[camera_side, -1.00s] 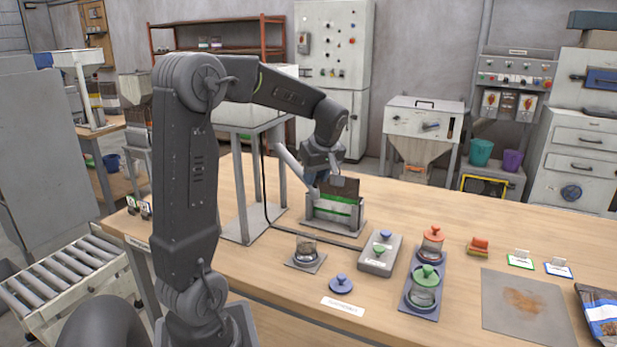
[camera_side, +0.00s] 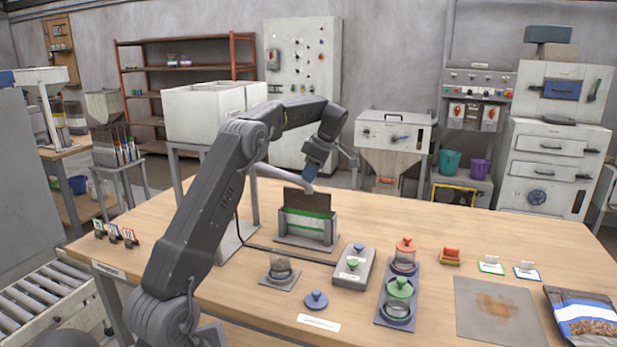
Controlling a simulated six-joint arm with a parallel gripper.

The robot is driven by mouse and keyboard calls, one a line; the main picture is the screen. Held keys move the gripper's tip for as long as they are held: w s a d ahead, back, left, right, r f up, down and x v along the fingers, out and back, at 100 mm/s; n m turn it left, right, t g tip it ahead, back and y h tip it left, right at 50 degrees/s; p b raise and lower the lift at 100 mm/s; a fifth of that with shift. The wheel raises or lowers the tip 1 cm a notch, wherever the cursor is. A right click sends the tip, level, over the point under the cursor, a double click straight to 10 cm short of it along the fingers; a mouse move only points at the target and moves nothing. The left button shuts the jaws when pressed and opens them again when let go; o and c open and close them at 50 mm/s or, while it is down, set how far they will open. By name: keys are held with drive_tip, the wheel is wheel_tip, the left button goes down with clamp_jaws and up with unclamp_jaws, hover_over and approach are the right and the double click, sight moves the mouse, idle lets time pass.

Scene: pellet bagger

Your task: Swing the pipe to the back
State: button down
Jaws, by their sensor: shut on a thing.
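The pale grey pipe (camera_side: 282,173) runs out to the right from beside the white hopper (camera_side: 205,112). Its free end is at my gripper. My gripper (camera_side: 309,184) is shut on the pipe's end, above and just behind the bag holder. The fingers are small here and partly hide the pipe's end, where a blue part shows. Below stands the grey holder (camera_side: 306,238) with an upright dark brown bag or panel (camera_side: 307,201) and a green-and-white band in it.
In front lie a scale-like box (camera_side: 353,267), a tray (camera_side: 381,318) with lidded jars, a glass dish (camera_side: 279,270) and a blue knob (camera_side: 316,299). A grey mat (camera_side: 497,309) and a pellet bag (camera_side: 583,317) are at right. The table behind the holder's right side is clear.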

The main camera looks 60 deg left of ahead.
drive_tip(key=shift+w+a+n+h, duration=0.2)
drive_tip(key=shift+a+n, duration=0.2)
drive_tip(key=shift+a, duration=0.25)
drive_tip(key=shift+w+a+n+h, duration=0.1)
drive_tip(key=shift+w+a+n, duration=0.1)
drive_tip(key=shift+a+n, duration=0.3)
drive_tip(key=shift+a, duration=0.15)
drive_tip(key=c, duration=0.9)
unclamp_jaws()
drive_tip(key=s+a+r, duration=0.3)
drive_tip(key=s+r, duration=0.8)
drive_tip(key=shift+a, duration=0.3)
